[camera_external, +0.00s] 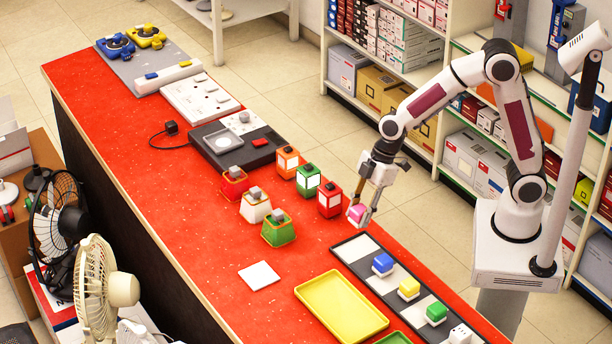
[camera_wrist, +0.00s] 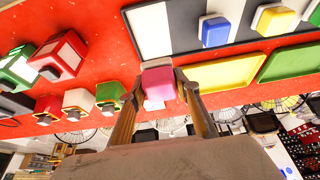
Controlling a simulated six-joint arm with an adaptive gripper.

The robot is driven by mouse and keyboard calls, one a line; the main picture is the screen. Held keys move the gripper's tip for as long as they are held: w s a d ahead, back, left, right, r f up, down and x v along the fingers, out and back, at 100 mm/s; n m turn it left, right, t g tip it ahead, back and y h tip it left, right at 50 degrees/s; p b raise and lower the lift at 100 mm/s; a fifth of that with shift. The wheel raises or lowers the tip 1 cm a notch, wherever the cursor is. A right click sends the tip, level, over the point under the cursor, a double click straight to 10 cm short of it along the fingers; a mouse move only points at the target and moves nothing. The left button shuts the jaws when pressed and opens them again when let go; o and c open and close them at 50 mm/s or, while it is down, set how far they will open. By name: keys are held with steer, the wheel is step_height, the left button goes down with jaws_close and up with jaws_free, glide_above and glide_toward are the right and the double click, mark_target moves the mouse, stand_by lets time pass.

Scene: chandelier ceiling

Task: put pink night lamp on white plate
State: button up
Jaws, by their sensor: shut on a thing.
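The pink night lamp (camera_external: 356,213) is a small pink block with a white part. My gripper (camera_external: 362,214) is shut on it near the left end of the striped board. In the wrist view, the pink lamp (camera_wrist: 158,84) sits between the two fingers of my gripper (camera_wrist: 160,92). It appears held above the red counter, though the exact height is hard to tell. The white plate (camera_external: 259,275) is a flat white square on the counter, left of the yellow tray and apart from the gripper. Nothing is seen on it.
The black and white striped board (camera_external: 351,249) carries blue (camera_external: 383,263), yellow (camera_external: 409,288), green and white lamps. A yellow tray (camera_external: 341,308) lies beside it. Red and green lanterns (camera_external: 308,180) and several other lamps (camera_external: 279,229) stand to the left. Red counter (camera_external: 213,268) is clear around the plate.

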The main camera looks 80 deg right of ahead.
steer(key=shift+a, duration=0.1)
steer(key=shift+s+a+f, duration=0.2)
steer(key=shift+a+f, duration=0.1)
steer(key=shift+f, duration=0.25)
steer(key=shift+n+g, duration=0.3)
steer(key=shift+n, duration=0.3)
steer(key=w+a, duration=0.1)
steer(key=w+a+f, duration=0.1)
steer(key=w, duration=0.1)
steer(key=w+a+f, duration=0.1)
steer(key=a, duration=0.1)
steer(key=shift+w+f, duration=0.2)
steer(key=w+a+r, duration=0.2)
steer(key=w+a, duration=0.3)
steer(key=w, duration=0.3)
steer(key=w+a+r+m, duration=0.1)
steer(key=w+a+r, duration=0.1)
steer(key=w+a, duration=0.3)
steer(key=w, duration=0.3)
steer(key=shift+w, duration=0.35)
steer(key=shift+a, duration=0.1)
steer(key=shift+f, duration=2.45)
